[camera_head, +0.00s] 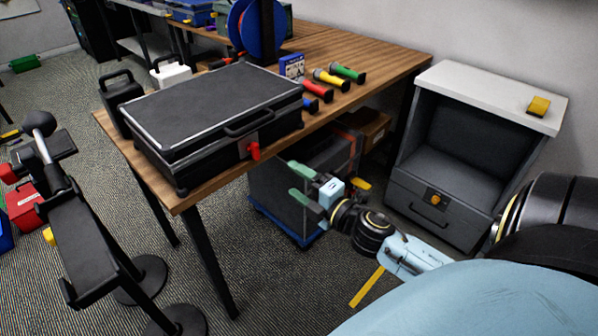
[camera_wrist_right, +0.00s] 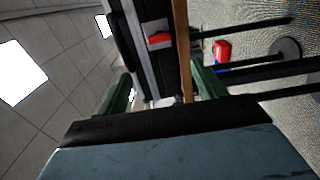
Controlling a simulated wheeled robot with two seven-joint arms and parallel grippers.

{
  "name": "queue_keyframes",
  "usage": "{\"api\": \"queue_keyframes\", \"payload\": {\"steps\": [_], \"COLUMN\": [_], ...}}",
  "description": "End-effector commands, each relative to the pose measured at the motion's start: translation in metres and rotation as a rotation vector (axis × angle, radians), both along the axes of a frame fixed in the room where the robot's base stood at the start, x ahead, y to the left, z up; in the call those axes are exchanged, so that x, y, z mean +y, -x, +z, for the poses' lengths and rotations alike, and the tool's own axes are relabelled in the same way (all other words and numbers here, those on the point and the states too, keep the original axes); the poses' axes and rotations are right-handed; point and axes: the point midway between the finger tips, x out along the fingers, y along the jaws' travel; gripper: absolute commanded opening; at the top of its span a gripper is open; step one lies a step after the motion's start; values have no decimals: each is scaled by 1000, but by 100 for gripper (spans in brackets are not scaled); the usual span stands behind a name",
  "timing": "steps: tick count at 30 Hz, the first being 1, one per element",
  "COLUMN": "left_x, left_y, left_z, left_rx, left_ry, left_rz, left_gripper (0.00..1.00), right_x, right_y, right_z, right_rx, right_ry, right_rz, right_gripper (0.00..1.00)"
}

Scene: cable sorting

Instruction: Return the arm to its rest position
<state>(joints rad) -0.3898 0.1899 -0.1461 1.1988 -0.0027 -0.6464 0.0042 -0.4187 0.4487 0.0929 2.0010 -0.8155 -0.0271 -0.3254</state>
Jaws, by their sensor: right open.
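My right gripper (camera_head: 300,184) is open and empty, with its two green fingers apart. It is in front of the table's right front edge, near the black case (camera_head: 215,110) but apart from it. In the right wrist view the green fingers (camera_wrist_right: 160,90) show at both sides, with the table edge and the case's red latch (camera_wrist_right: 159,39) beyond them. My right arm (camera_head: 375,235) reaches in from the lower right. My left gripper does not show.
The wooden table (camera_head: 345,42) carries the closed case, several coloured flashlights (camera_head: 330,80) and a blue spool (camera_head: 257,28). A grey cabinet (camera_head: 450,150) with a yellow item (camera_head: 538,106) on top stands right. A dark bin (camera_head: 285,205) is under the table. A black stand (camera_head: 95,240) is at left.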

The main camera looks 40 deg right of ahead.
Motion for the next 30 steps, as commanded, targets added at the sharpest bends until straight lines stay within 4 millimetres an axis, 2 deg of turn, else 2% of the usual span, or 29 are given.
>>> {"api": "queue_keyframes", "payload": {"steps": [13,15,17,20,23,24,26,27,30], "left_x": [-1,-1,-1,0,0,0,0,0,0], "left_y": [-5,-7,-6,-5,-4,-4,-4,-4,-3], "left_z": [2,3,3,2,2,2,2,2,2], "left_rx": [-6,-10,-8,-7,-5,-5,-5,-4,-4], "left_ry": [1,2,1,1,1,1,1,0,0], "left_rz": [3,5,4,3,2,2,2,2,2], "left_gripper": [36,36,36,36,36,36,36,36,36], "right_x": [0,-2,-6,-17,-26,-28,-28,-26,-15], "right_y": [0,0,1,6,24,34,54,69,112], "right_z": [0,-6,-21,-67,-135,-164,-207,-234,-297], "right_rx": [1,15,48,154,310,379,480,547,712], "right_ry": [-2,-18,-56,-180,-356,-425,-527,-591,-732], "right_rz": [-1,-11,-36,-119,-248,-307,-394,-455,-608], "right_gripper": [69,69,69,69,69,69,69,69,69]}}
